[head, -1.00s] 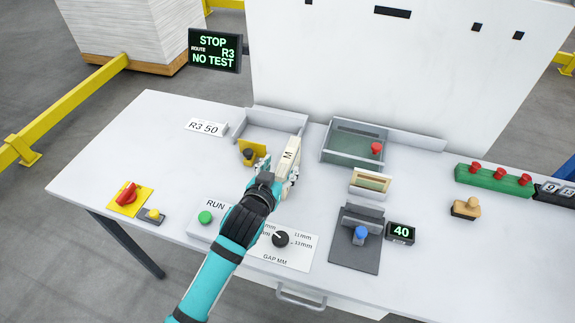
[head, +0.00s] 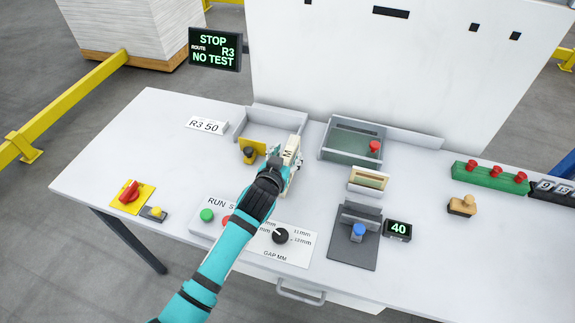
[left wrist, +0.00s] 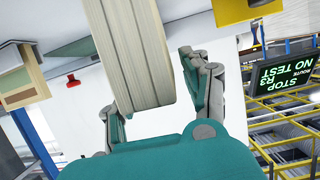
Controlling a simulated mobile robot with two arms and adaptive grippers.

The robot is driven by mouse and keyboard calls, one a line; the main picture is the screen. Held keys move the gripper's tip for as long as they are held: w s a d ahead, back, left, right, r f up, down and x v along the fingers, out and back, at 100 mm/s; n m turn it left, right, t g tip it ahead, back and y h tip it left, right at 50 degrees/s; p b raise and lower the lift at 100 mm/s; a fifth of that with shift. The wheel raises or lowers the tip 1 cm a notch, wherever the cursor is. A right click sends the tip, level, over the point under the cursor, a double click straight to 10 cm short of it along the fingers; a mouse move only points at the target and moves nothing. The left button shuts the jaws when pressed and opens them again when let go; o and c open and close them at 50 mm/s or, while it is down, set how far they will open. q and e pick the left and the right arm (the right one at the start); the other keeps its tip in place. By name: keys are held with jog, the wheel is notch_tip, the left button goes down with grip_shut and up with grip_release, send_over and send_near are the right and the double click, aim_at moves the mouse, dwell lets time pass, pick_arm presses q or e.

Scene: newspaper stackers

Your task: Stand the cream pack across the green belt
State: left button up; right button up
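The cream pack (head: 292,150), with dark lettering on its side, is between the fingers of my left gripper (head: 284,176) in the head view. The pack is upright and slightly tilted, left of the green belt (head: 350,143), which lies in a grey-walled tray. Whether its bottom touches the table is hidden. My right gripper is not in view.
A red knob (head: 375,146) stands at the belt's right end. A small cream-framed holder (head: 369,178) stands in front of it. A display (head: 215,50) reads STOP, R3, NO TEST.

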pick_arm(q)
grip_shut()
dwell(0.3)
